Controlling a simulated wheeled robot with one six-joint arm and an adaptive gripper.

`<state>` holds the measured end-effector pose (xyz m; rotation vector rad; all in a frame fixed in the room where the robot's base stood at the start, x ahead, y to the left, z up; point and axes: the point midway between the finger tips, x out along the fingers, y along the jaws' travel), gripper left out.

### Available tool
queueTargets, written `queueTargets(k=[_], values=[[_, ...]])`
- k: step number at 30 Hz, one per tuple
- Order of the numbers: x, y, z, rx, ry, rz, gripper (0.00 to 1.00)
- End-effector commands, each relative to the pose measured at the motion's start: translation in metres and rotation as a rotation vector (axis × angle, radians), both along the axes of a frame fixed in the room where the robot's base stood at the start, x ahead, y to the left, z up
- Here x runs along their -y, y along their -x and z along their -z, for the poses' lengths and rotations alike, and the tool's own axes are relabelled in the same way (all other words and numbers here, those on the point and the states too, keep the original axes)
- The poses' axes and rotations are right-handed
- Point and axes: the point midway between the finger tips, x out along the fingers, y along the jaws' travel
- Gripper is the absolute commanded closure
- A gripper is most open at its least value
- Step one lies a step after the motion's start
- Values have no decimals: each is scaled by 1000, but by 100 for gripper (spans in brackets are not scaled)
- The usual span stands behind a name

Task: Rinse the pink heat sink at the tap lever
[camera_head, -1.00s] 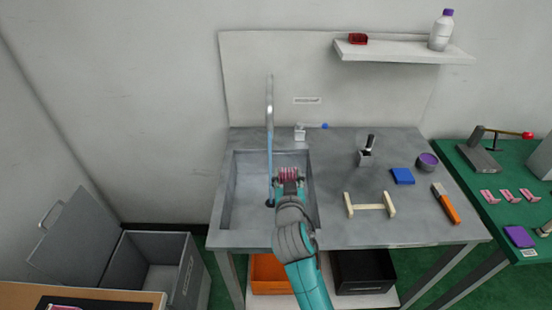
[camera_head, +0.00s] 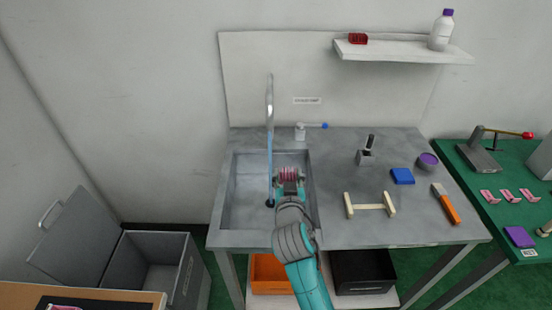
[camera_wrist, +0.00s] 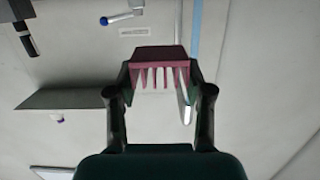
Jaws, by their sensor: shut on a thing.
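My gripper (camera_head: 290,186) is shut on the pink heat sink (camera_head: 289,173), holding it over the sink basin (camera_head: 240,215). In the wrist view the heat sink (camera_wrist: 156,62) sits between the two fingers, its fins showing. The tall curved tap (camera_head: 269,95) stands at the back of the basin. A thin blue stream of water (camera_head: 270,165) runs down just left of the heat sink; I see a small gap between them in the head view. The tap lever with its blue knob (camera_head: 324,126) is behind the basin, to the right of the tap; it also shows in the wrist view (camera_wrist: 121,18).
On the counter to the right are a wooden rack (camera_head: 369,206), a switch-like lever (camera_head: 367,151), a blue block (camera_head: 402,176), a purple-topped bowl (camera_head: 428,161) and an orange-handled tool (camera_head: 446,206). A shelf (camera_head: 405,53) hangs above. An open grey bin (camera_head: 155,270) stands left.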

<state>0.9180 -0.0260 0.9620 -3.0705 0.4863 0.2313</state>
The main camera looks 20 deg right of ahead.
Motion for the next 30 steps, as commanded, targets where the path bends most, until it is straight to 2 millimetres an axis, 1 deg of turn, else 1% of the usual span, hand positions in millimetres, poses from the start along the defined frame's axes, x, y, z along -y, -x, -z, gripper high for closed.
queueTargets(k=[21, 30], values=[[-3, 45, -36, 0, 0, -1, 84], [-3, 49, -40, 0, 0, 0, 84]])
